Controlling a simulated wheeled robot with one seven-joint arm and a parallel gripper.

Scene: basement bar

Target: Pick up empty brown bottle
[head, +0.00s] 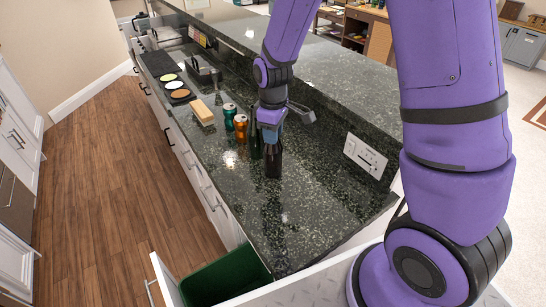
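A dark brown bottle (273,162) stands upright on the dark speckled counter (312,215), near the counter's near end. The fingers and wrist hide the bottle's neck. I cannot tell whether the fingers are closed on the neck or apart around it. A dark green bottle (255,143) stands just left of the brown one, close to the gripper.
An orange can (240,128) and a green can (229,116) stand left of the bottles. A tan block (201,112) lies farther back. A raised ledge with an outlet plate (365,156) bounds the right. A green bin (226,278) sits in an open drawer below.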

